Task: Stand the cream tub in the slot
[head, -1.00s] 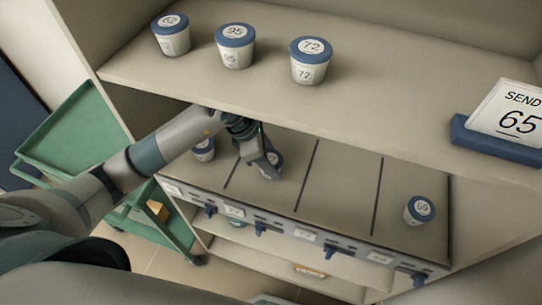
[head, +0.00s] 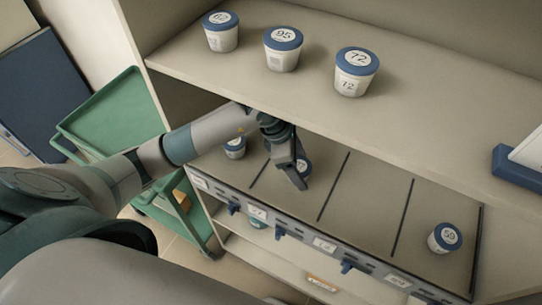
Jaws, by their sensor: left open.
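Cream tubs with blue lids show in the head view. One cream tub (head: 305,166) stands in the second slot (head: 326,171) from the left on the lower shelf, partly hidden behind my left gripper (head: 299,182). The gripper is open beside this tub's lid, its fingers pointing down; I cannot tell whether they touch it. Another tub (head: 235,148) stands in the leftmost slot, and tub 59 (head: 445,238) stands in the rightmost slot. My right gripper is not in view.
Dark dividers (head: 402,218) separate the slots. A blue sign holder (head: 516,168) is at right, a green cart (head: 105,115) at left.

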